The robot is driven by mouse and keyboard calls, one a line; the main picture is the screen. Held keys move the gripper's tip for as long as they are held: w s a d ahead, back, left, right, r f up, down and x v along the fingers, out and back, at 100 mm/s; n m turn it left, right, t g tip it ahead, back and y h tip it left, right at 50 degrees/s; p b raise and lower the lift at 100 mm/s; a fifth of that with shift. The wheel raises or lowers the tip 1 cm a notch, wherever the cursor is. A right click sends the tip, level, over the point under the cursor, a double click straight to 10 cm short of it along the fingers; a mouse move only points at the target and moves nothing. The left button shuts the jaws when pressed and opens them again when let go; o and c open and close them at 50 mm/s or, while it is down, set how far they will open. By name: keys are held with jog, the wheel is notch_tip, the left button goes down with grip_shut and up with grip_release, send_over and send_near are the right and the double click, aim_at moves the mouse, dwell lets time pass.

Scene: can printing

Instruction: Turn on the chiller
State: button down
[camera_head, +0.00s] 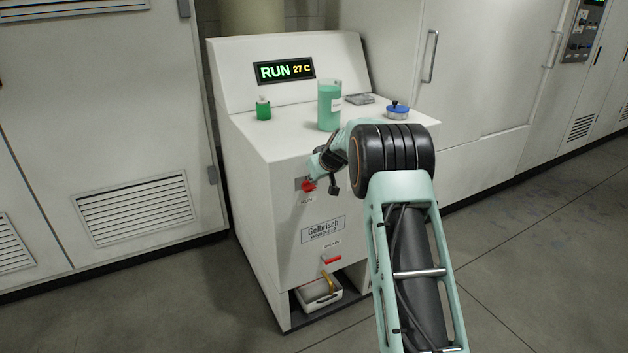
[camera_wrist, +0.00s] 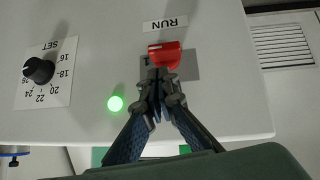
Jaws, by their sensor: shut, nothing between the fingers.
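The chiller (camera_head: 285,215) is a white cabinet with a sloped top panel. Its display (camera_head: 284,71) reads RUN 27 C. A red switch (camera_head: 308,186) sits on its front. In the wrist view the red switch (camera_wrist: 166,53) is on a grey plate beside a RUN label (camera_wrist: 171,24), and a green lamp (camera_wrist: 115,103) is lit near it. My gripper (camera_wrist: 158,82) is shut and empty, its fingertips right at the switch and covering part of it. I cannot tell whether they touch it. In the head view my wrist partly hides the gripper.
A SET dial (camera_wrist: 38,70) with a black knob is on the same face. A green bottle (camera_head: 263,108), a beaker of green liquid (camera_head: 329,105) and a blue-lidded pot (camera_head: 398,111) stand on top. A red drain handle (camera_head: 331,260) is above a tray (camera_head: 302,299).

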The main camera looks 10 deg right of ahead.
dwell(0.3)
jog(key=s+d+r, duration=0.1)
jog(key=s+r, duration=0.2)
jog(key=r, duration=0.2)
jog(key=s+d+r+p, duration=0.1)
jog(key=s+r, duration=0.2)
jog(key=r, duration=0.3)
jog(key=shift+s, duration=0.4)
jog(key=shift+d+r, duration=0.1)
jog(key=shift+r, duration=0.05)
